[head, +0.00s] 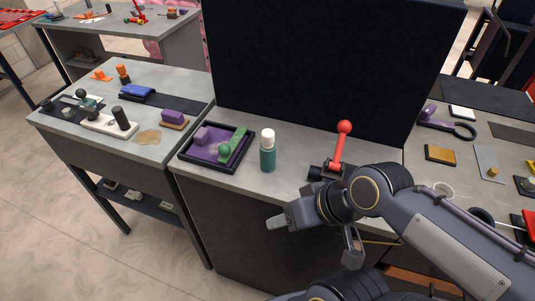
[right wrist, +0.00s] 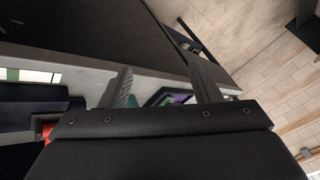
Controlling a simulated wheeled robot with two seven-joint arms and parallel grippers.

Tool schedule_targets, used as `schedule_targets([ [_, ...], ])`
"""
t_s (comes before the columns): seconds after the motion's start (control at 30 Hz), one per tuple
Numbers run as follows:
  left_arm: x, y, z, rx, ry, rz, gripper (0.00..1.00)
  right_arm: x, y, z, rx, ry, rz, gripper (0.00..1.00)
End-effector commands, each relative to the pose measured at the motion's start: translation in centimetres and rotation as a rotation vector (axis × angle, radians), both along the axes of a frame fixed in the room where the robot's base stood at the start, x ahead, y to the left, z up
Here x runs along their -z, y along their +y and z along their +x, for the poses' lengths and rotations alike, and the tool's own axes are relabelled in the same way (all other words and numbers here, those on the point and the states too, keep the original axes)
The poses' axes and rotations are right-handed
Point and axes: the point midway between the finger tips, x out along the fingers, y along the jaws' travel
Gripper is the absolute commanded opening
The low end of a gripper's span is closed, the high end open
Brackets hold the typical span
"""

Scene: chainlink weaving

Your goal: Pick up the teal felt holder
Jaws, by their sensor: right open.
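A teal cylinder with a white top (head: 268,152), which I take to be the felt holder, stands upright on the grey bench between the dark tray and a red-knobbed lever. My right gripper (head: 277,222) is in front of the bench's front edge, nearer to me than the cylinder and apart from it. In the right wrist view, its two fingers (right wrist: 158,64) are spread with nothing held between them. My left gripper is not in view.
A black-rimmed tray (head: 186,163) with purple and green pieces lies left of the cylinder. The red-ball lever (head: 343,140) stands to its right, close to my right arm. A tall black panel (head: 325,65) rises behind. Bare bench top lies in front of the cylinder.

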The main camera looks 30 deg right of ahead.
Motion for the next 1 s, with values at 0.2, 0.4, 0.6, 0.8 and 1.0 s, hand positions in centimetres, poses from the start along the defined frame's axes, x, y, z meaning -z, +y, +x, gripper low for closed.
schedule_targets([
  [0.2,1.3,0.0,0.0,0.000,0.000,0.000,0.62,-0.5,-1.5,2.2,0.057,0.094,-0.037,0.64],
  [0.4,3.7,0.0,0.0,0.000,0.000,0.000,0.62,-2.0,-4.4,9.6,0.300,0.254,-0.180,0.64],
  [0.6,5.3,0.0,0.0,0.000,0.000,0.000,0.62,-3.5,-5.2,17.0,0.595,0.265,-0.298,0.64],
  [0.8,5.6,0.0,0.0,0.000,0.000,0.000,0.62,-4.1,-5.1,19.9,0.730,0.238,-0.330,0.64],
  [1.0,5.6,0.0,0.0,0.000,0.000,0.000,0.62,-2.3,-5.8,20.5,0.740,0.237,-0.332,0.64],
])
